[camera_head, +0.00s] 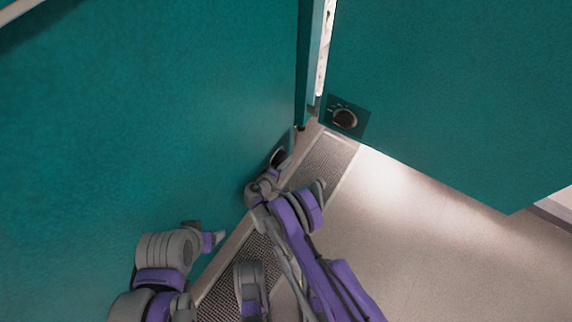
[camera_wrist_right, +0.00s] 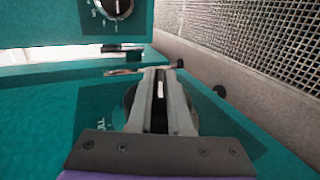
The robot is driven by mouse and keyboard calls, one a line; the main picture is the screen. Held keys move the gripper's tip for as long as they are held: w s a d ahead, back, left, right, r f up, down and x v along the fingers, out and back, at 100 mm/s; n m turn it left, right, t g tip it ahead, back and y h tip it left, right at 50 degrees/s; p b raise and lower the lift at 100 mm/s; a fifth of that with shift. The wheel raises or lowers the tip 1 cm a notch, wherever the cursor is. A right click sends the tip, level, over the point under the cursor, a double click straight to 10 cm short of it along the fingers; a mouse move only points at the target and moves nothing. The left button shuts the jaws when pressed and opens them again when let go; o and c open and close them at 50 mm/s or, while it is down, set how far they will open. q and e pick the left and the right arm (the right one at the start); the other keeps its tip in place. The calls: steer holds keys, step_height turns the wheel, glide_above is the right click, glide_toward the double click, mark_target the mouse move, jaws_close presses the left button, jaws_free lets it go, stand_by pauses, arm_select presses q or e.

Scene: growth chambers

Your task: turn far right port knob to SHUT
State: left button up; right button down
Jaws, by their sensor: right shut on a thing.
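A dark round knob (camera_head: 278,157) sits low on the large left teal panel, near its right edge. My right gripper (camera_head: 270,174) is at this knob. In the right wrist view, the fingers (camera_wrist_right: 160,100) are close together, shut on the knob (camera_wrist_right: 127,104), whose dial shows partly behind them. A second dark knob (camera_head: 345,118) with a marked dial is on the right teal panel, apart from my grippers. My left gripper (camera_head: 209,240) is low by the left panel; its fingers are unclear.
The left teal panel (camera_head: 130,110) and the right teal panel (camera_head: 450,90) meet near a narrow bright gap. A metal grating strip (camera_head: 328,160) runs along the floor below the left panel. The pale floor (camera_head: 450,265) at the right is clear.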

stand_by(0.4)
steer(key=c, duration=0.8)
jaws_free()
steer(key=shift+c, duration=0.2)
steer(key=p+v, duration=0.2)
steer(key=v, duration=0.9)
steer(key=shift+f, duration=0.3)
